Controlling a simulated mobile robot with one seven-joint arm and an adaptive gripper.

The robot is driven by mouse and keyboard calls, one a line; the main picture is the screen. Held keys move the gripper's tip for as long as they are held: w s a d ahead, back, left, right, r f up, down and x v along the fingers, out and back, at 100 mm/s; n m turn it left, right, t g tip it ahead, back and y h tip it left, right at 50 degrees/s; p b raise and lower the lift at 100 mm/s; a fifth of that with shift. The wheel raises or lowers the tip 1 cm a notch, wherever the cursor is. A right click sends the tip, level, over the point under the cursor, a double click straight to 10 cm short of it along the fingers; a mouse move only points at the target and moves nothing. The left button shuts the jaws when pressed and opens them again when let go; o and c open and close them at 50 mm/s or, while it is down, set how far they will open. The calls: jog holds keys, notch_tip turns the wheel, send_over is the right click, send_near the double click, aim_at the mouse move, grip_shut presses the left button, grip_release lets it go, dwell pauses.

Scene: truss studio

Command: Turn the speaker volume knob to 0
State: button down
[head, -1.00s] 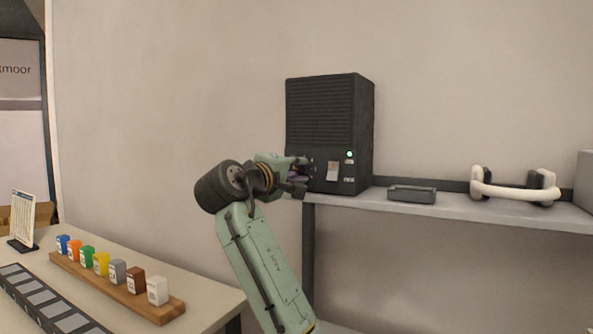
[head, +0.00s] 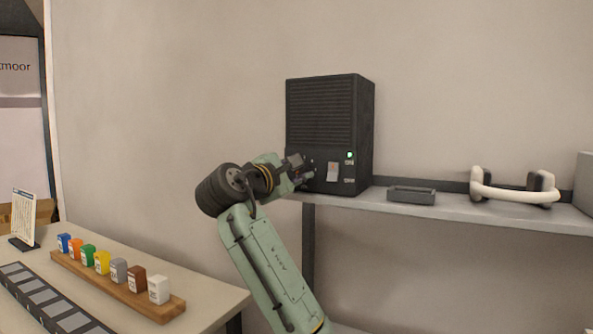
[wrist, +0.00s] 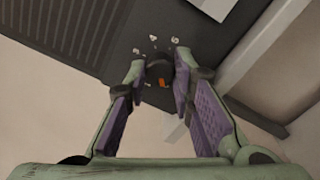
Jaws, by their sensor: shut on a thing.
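The black speaker (head: 330,125) stands upright on the shelf, with a ribbed grille above and a lit green light (head: 350,155) low on its front. My gripper (head: 304,171) is at the lower left of the speaker's front. In the wrist view the purple-padded fingers (wrist: 160,85) are shut on the dark volume knob (wrist: 160,70), one finger on each side. An orange mark (wrist: 162,83) shows on the knob, and small white marks lie on the panel around it. The marks are too small to read. In the head view my gripper hides the knob.
The grey shelf (head: 450,207) also holds a small dark tray (head: 411,195) and a white-handled object (head: 515,187) at right. At lower left, a table (head: 215,290) carries a wooden rack (head: 120,288) of several coloured blocks and a standing card (head: 24,218).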

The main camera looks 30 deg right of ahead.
jog(key=shift+f+n, duration=0.1)
jog(key=shift+n, duration=0.4)
jog(key=c, duration=1.4)
grip_release()
jog(key=shift+o, duration=0.2)
jog(key=v, duration=1.2)
